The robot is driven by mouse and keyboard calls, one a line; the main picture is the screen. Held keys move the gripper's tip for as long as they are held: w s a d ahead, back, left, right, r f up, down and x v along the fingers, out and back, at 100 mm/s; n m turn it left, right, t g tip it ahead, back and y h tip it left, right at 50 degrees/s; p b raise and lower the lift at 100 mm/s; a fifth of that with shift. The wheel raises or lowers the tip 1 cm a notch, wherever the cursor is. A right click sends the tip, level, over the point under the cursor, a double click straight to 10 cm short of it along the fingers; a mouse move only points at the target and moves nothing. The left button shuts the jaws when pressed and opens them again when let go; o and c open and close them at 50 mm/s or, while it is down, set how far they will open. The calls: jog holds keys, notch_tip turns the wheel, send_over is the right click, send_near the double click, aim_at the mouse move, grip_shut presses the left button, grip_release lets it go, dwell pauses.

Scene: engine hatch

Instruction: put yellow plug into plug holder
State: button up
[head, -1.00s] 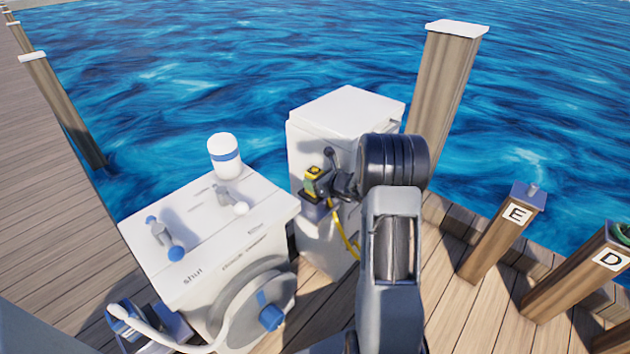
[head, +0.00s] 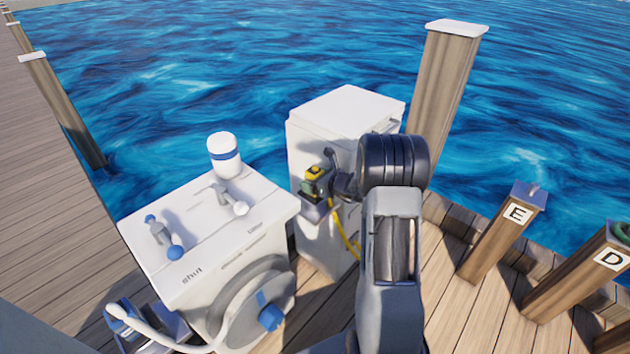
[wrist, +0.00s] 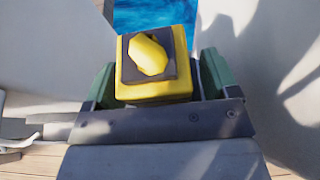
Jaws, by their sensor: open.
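The yellow plug (head: 314,171) is at the front of the white cabinet, and a yellow cable (head: 344,232) hangs below it. In the wrist view the plug (wrist: 184,48) has a yellow block body with a dark square face and a rounded yellow knob. My gripper (head: 319,183) is at the plug. Its green fingers stand on either side of the plug in the wrist view, open around it. A grey box-like ledge (head: 312,211), perhaps the plug holder, is just below the plug. I cannot tell how far the plug sits in it, since my gripper hides the join.
The tall white cabinet (head: 345,105) stands behind my gripper. Wooden posts (head: 505,235) stand at the right; water lies beyond the dock.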

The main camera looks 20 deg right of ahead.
jog(key=shift+s, duration=0.1)
jog(key=p+v, duration=0.1)
jog(key=v, duration=1.2)
jog(key=shift+s+d+p, duration=0.15)
jog(key=shift+s+p, duration=0.15)
jog(key=shift+r, duration=0.1)
jog(key=s+a+r+n+g+p, duration=0.45)
jog(key=s+a+n+g, duration=0.65)
jog(key=n, duration=0.6)
jog(key=s+a+r+n+t+h+p, duration=0.1)
jog(key=s+a+r+n+h+p, duration=0.1)
jog(key=r+n+p, duration=0.3)
jog(key=s+a+r+n+t+h+p, duration=0.1)
jog(key=s+a+r+n+h+p, duration=0.2)
jog(key=r+n, duration=0.6)
notch_tip(320, 180, up, 5)
jog(key=s+a+p, duration=0.2)
jog(key=p, duration=0.1)
jog(key=shift+s+r+h, duration=0.15)
jog(key=shift+r+h, duration=0.05)
jog(key=shift+h, duration=0.1)
